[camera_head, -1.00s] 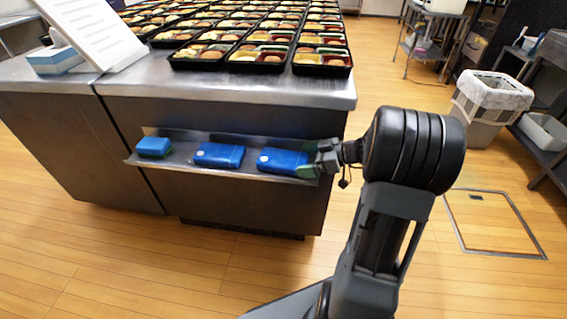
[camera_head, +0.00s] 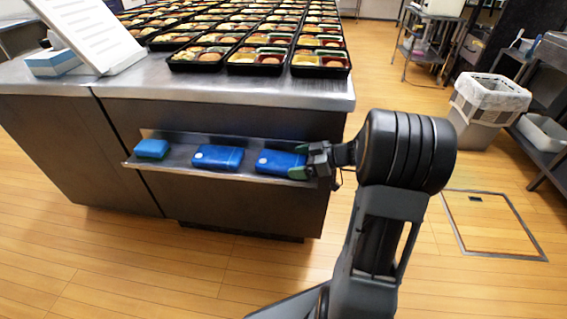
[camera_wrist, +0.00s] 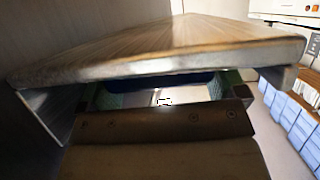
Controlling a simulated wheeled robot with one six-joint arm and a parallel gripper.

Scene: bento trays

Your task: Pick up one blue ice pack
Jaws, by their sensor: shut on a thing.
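My gripper (camera_head: 301,162) reaches in from the right and is shut on the right end of the right ice pack, which still appears to rest on the shelf. In the wrist view, a dark blue strip of this pack (camera_wrist: 165,81) shows between my green-padded fingers; the rest is hidden.
The steel counter (camera_head: 230,90) above holds rows of filled bento trays (camera_head: 260,72). A waste bin (camera_head: 487,108) stands to the right. The wooden floor in front is clear.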

